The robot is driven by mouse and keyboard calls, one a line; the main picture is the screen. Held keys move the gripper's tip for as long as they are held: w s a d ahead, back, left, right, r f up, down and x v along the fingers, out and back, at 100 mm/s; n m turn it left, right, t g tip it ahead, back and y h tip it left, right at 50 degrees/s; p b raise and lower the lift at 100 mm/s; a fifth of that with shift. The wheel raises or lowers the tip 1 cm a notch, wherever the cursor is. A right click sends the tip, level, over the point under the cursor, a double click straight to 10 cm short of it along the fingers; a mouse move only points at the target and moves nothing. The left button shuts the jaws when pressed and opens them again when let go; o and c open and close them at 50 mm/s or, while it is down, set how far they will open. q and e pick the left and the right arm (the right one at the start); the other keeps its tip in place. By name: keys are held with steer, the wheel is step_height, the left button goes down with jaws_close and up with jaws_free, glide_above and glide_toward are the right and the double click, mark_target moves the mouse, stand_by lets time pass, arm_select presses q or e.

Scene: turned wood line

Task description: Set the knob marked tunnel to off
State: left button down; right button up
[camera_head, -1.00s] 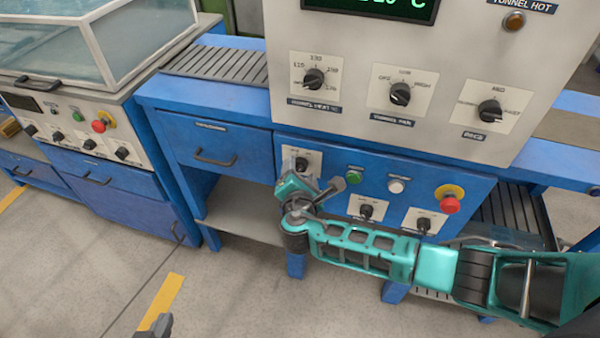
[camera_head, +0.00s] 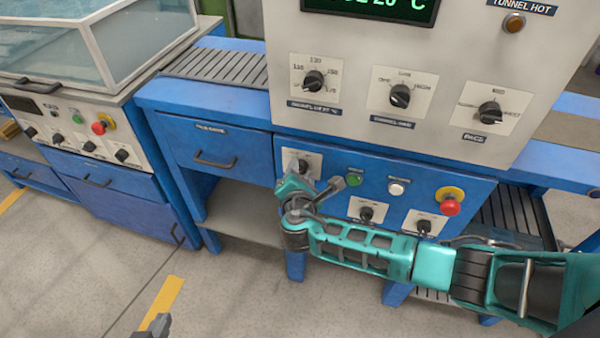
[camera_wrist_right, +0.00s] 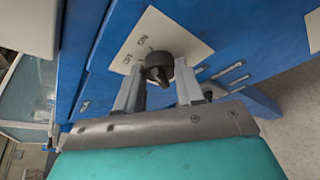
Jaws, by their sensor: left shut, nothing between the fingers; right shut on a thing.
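A black knob (camera_wrist_right: 158,68) on a white plate with the words ON and OFF shows in the right wrist view. It also shows in the head view (camera_head: 302,165), at the upper left of the lower blue panel. My right gripper (camera_wrist_right: 160,92) has a finger on each side of the knob and is shut on it. In the head view, my right gripper (camera_head: 297,178) partly covers the knob's plate. Its name label is too blurred to read, and I cannot tell the pointer's exact setting. My left gripper (camera_head: 155,328) is shut and empty at the bottom edge.
A green button (camera_head: 354,179), a white button (camera_head: 397,187), a red emergency button (camera_head: 450,206) and two more knobs share the lower panel. Three larger knobs sit on the grey panel (camera_head: 445,130) above. A closed drawer (camera_head: 215,148) is to the left. The floor in front is open.

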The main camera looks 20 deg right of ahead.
steer(key=n+g+h+p, duration=0.1)
steer(key=n, duration=0.1)
steer(key=n+g+h+p, duration=0.1)
steer(key=n+h+p, duration=0.1)
steer(key=n, duration=0.1)
steer(key=a+n+g+h+p, duration=0.1)
steer(key=n+p, duration=0.1)
steer(key=n, duration=0.1)
steer(key=shift+w+r+g, duration=0.15)
steer(key=shift+w+g, duration=0.15)
steer(key=shift+g, duration=0.1)
stand_by(0.5)
steer(key=shift+d, duration=0.1)
stand_by(0.4)
steer(key=o, duration=1)
steer(key=shift+o, duration=0.2)
